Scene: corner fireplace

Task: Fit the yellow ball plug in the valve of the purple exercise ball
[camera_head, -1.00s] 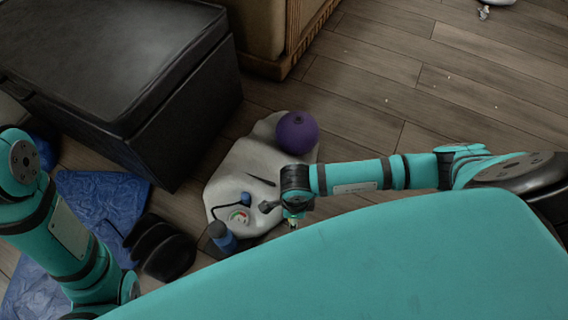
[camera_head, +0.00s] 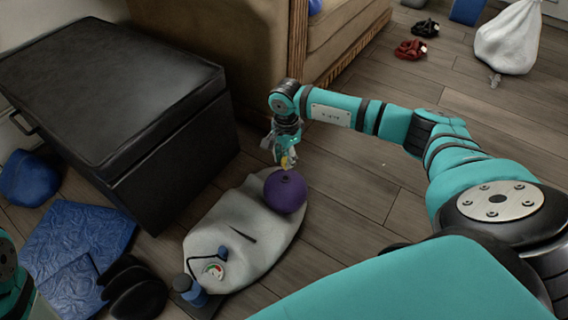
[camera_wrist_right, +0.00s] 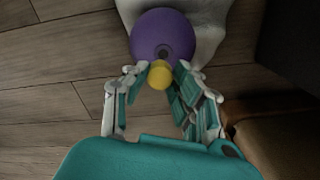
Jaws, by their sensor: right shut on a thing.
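The purple exercise ball (camera_head: 285,192) rests on the far end of a pale mat on the floor. In the right wrist view the ball (camera_wrist_right: 163,35) shows a small dark valve spot (camera_wrist_right: 163,53) on its top. My right gripper (camera_head: 287,163) is just beyond and above the ball. It is shut on the yellow ball plug (camera_wrist_right: 159,75), which also shows as a small yellow spot in the head view (camera_head: 285,161). My left gripper is not in view.
The pale mat (camera_head: 232,226) also bears a pump with a gauge (camera_head: 214,270). A black ottoman (camera_head: 115,110) stands left of the ball, and a beige sofa (camera_head: 345,35) is behind my right gripper. Blue cloth (camera_head: 75,245) lies at left.

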